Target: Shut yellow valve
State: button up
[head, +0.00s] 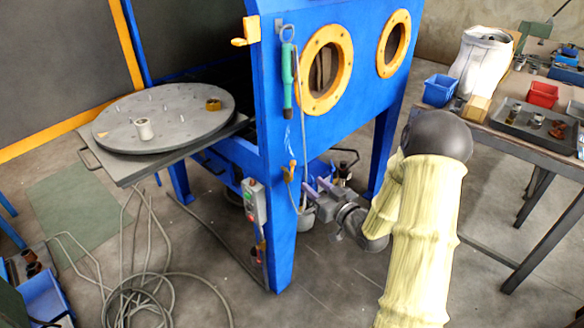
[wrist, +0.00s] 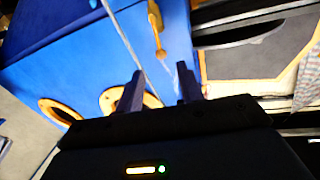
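The yellow valve (head: 292,172) is a small yellow fitting with a lever at the near left corner of the blue cabinet, below the portholes. It also shows in the wrist view (wrist: 157,32), above the fingertips in the picture, with its narrow part towards the fingers. My gripper (head: 316,188) is just right of and slightly below the valve in the head view. In the wrist view its fingers (wrist: 160,72) are apart with nothing between them. A gap shows between fingertips and valve. I cannot tell the exact depth between them.
The blue cabinet (head: 340,118) has two orange-rimmed portholes. A green tool (head: 287,80) and hose hang above the valve. A grey switch box (head: 254,201) is on the leg. A turntable (head: 180,108) stands left, a cluttered workbench (head: 540,142) right. Loose cable (head: 150,285) lies on the floor.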

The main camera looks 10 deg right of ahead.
aim_at(292, 166)
jog(key=b+x, duration=0.1)
jog(key=x, duration=1)
jog(key=shift+w+a, duration=0.1)
jog(key=shift+w, duration=0.15)
grip_shut()
